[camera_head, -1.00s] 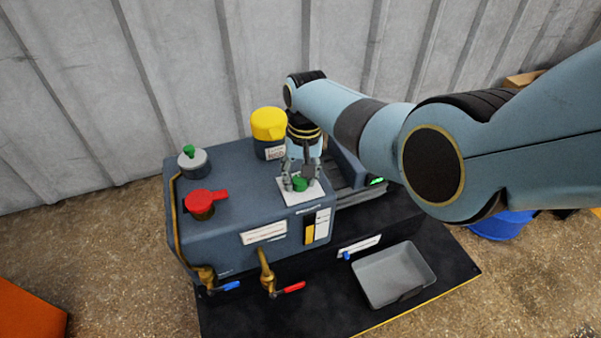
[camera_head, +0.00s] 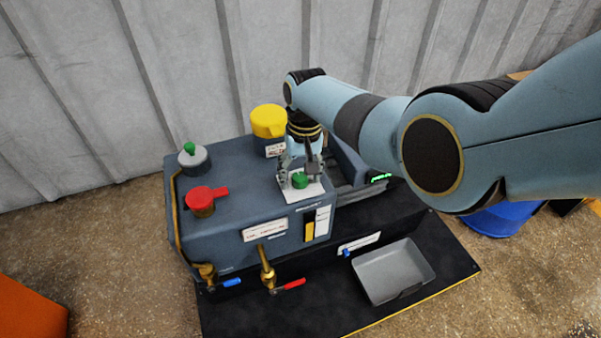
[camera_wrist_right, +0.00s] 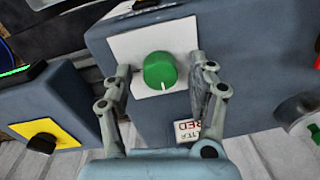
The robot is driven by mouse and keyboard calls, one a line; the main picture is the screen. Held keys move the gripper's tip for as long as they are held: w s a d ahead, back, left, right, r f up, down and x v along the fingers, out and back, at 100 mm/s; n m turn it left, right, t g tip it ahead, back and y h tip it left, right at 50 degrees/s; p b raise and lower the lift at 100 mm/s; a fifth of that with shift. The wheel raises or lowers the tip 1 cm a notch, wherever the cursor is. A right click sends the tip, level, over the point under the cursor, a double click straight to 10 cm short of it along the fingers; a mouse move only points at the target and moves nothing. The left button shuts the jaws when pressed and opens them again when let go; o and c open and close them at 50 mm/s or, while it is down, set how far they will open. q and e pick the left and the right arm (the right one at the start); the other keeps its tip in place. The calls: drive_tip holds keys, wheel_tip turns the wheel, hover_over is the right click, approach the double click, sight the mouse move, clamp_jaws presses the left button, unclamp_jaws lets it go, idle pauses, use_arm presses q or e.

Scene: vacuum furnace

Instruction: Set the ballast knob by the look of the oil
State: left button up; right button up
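The green ballast knob (camera_head: 299,181) sits on a white plate (camera_head: 312,190) on top of the grey pump housing. In the right wrist view the green knob (camera_wrist_right: 160,71) shows a short white mark at its lower edge. My right gripper (camera_wrist_right: 161,66) is open, one finger on each side of the knob, with a gap visible on both sides. A sight window (camera_head: 309,231) on the housing's front shows amber oil beside a white label; finer detail is too small to read. My left gripper is out of view.
A yellow-capped canister (camera_head: 268,122), a grey cap with a green top (camera_head: 192,157) and a red-handled cap (camera_head: 205,199) stand on or by the housing. Brass taps (camera_head: 267,270) stick out in front. A grey tray (camera_head: 394,270) lies on the black base.

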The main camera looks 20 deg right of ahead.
sight(303, 176)
drive_tip(key=shift+r, duration=0.1)
wheel_tip(303, 176, up, 12)
drive_tip(key=shift+d, duration=0.35)
idle(0.4)
